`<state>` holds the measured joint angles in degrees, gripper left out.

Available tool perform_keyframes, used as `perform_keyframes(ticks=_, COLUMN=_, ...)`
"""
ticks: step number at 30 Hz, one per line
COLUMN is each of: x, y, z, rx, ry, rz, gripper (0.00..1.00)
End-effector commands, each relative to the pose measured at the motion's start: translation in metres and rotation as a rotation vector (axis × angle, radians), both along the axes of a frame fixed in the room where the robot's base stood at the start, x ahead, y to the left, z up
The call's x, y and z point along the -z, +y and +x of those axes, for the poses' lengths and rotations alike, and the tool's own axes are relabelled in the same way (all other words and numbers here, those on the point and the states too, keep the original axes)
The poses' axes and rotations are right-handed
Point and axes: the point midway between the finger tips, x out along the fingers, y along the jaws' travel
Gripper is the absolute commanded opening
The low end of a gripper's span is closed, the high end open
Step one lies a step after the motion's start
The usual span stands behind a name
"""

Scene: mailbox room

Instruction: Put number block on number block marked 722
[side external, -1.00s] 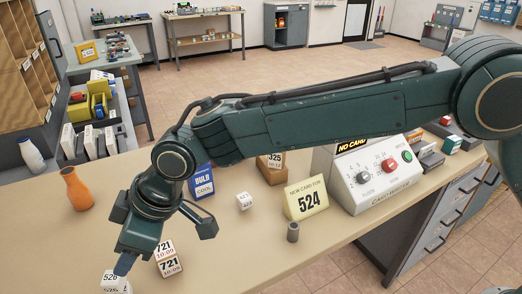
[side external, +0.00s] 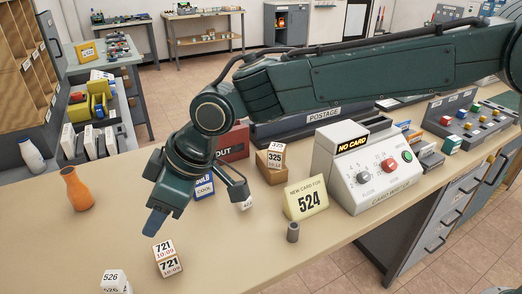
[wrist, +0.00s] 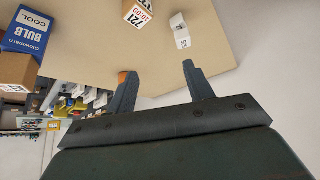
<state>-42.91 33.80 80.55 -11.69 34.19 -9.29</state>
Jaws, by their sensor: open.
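A white number block marked 721 (side external: 165,257), with 10-09 below the number, stands on the tan counter. A white block marked 526 (side external: 115,282) sits nearer the front edge of the side view. In the wrist view the 721 block (wrist: 138,12) and a white block (wrist: 181,32) show beyond the fingers. A block marked 325 (side external: 275,155) rests on a cardboard box. A small white block (side external: 246,203) is partly hidden behind my gripper. I see no block marked 722. My gripper (side external: 198,213) is open and empty above the counter, beyond the 721 block; its fingers also show in the wrist view (wrist: 158,70).
An orange vase (side external: 76,190) stands at the left. A blue bulb box (side external: 204,187) is behind my gripper. The front counter is mostly clear.

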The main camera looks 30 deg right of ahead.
Motion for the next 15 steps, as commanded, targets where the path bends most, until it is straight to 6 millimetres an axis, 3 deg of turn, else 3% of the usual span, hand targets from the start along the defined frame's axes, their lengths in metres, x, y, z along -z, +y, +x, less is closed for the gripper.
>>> perform_keyframes(ticks=3, x=-0.028, y=-0.046, z=0.006, rx=0.077, ry=-0.001, rz=-0.004, gripper=0.52)
perform_keyframes(ticks=8, x=-0.058, y=-0.108, z=0.005, rx=0.185, ry=0.002, rz=-0.013, gripper=0.52)
perform_keyframes(ticks=15, x=-0.092, y=-0.199, z=-0.014, rx=0.346, ry=0.009, rz=-0.023, gripper=0.52)
